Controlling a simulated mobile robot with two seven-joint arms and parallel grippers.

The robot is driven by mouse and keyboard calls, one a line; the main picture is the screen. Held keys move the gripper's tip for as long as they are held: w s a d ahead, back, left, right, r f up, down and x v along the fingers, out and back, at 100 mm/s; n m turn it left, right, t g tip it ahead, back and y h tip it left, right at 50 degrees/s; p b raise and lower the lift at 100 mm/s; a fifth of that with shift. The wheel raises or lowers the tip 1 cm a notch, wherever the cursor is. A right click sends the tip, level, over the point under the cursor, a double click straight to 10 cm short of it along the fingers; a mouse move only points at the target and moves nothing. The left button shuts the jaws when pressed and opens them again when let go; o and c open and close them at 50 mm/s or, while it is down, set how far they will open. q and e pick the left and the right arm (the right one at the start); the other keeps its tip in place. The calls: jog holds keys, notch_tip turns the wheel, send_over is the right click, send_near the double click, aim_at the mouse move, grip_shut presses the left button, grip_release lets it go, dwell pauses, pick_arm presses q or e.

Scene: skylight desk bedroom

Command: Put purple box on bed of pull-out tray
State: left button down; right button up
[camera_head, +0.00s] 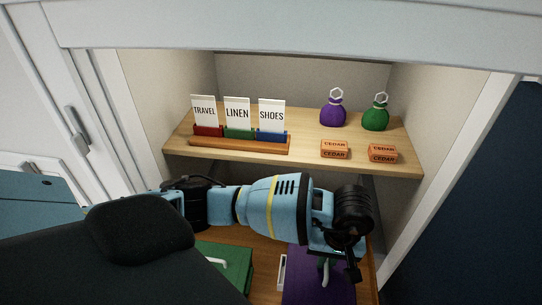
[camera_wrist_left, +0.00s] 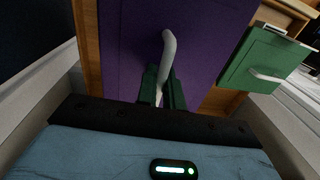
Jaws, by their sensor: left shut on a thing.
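The purple box (camera_head: 305,287) is low in the closet, partly hidden behind my left arm; its purple face (camera_wrist_left: 130,50) with a pale curved handle (camera_wrist_left: 169,48) fills much of the left wrist view. My left gripper (camera_wrist_left: 162,92) is shut on that handle; in the head view the gripper (camera_head: 326,268) is over the box. The wooden pull-out tray (camera_head: 369,283) lies under and around the box, with its wood (camera_wrist_left: 88,45) also in the wrist view. I cannot tell whether the box touches the tray bed. My right gripper is not in view.
A green box (camera_head: 236,258) with a pale handle sits left of the purple one. Above, a shelf (camera_head: 305,158) holds label cards, two cedar blocks (camera_head: 334,149), a purple pouch (camera_head: 333,112) and a green pouch (camera_head: 376,116). Closet walls and white frames close in both sides.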

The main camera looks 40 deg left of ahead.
pick_arm(q)
jog(key=shift+w+f, duration=0.1)
jog(key=shift+f, duration=4.95)
jog(key=shift+b, duration=0.35)
jog(key=c, duration=1.5)
grip_release()
jog(key=shift+f, duration=0.15)
jog(key=r, duration=0.8)
jog(key=d+r+p, duration=0.1)
jog(key=r, duration=0.3)
jog(key=shift+w+r, duration=0.15)
jog(key=shift+w, duration=0.1)
